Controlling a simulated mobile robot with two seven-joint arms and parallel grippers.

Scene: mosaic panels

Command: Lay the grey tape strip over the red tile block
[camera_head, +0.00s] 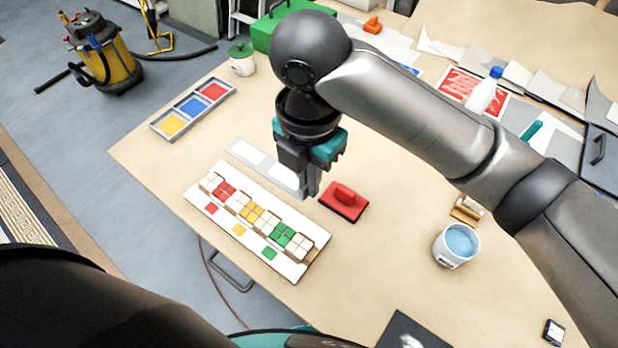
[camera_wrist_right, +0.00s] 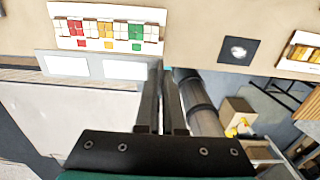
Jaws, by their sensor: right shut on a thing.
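The red tile block (camera_head: 225,188) sits near the left end of a white board (camera_head: 316,246), in a row with white, yellow and green tiles. It also shows in the right wrist view (camera_wrist_right: 76,28). A light grey strip with white patches (camera_head: 267,164) runs beside the board's far edge; I take it as the grey tape strip. It also shows in the right wrist view (camera_wrist_right: 96,66). My right gripper (camera_head: 313,190) is shut at the strip's right end, to the right of the red block. The fingers hide what is between them. My left gripper is not in view.
A red-handled float (camera_head: 344,203) lies close right of my right gripper. A tray (camera_head: 158,127) of coloured squares is at the back left. A cup of blue liquid (camera_head: 456,247) stands at the right. The table between float and cup is clear.

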